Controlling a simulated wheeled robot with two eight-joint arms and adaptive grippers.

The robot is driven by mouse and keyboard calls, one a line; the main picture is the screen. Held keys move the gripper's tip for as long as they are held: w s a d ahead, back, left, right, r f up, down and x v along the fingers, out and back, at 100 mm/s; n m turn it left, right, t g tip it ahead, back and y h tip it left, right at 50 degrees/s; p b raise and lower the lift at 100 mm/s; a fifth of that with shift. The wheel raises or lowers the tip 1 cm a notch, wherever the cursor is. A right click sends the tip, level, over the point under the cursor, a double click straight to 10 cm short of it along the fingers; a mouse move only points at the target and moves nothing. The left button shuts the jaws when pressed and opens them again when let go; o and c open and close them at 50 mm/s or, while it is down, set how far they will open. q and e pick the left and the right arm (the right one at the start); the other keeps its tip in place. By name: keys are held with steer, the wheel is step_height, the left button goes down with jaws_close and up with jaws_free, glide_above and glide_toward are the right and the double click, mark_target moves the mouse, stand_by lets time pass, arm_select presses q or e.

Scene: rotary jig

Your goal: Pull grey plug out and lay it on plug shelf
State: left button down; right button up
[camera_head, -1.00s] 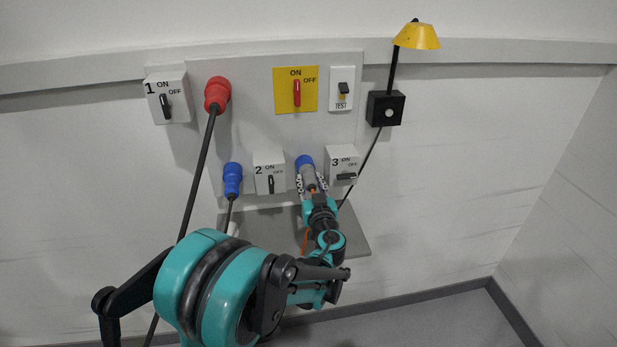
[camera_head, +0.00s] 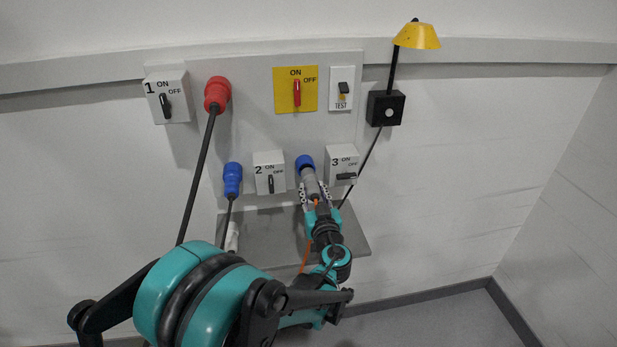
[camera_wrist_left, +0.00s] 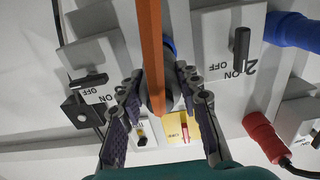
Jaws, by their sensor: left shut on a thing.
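The grey plug (camera_head: 311,184) with an orange cable is on the panel's lower right, just below a blue socket (camera_head: 305,162). My left gripper (camera_head: 315,194) is shut on the plug, one finger on each side. I cannot tell whether the plug's front end is still inside the socket. In the left wrist view the orange cable (camera_wrist_left: 151,45) runs up past the fingers and covers much of the plug (camera_wrist_left: 157,102). The plug shelf (camera_head: 268,225) is the grey plate below the panel, partly behind my left arm. My right gripper is not in view.
Switch box 2 (camera_head: 269,172) and switch box 3 (camera_head: 342,165) flank the socket. A blue plug (camera_head: 232,180) and a red plug (camera_head: 217,94) with dark cables are to the left. A white item (camera_head: 232,237) is at the shelf's left end. The shelf's middle looks bare.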

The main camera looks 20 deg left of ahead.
arm_select(q)
steer(key=shift+v, duration=1.35)
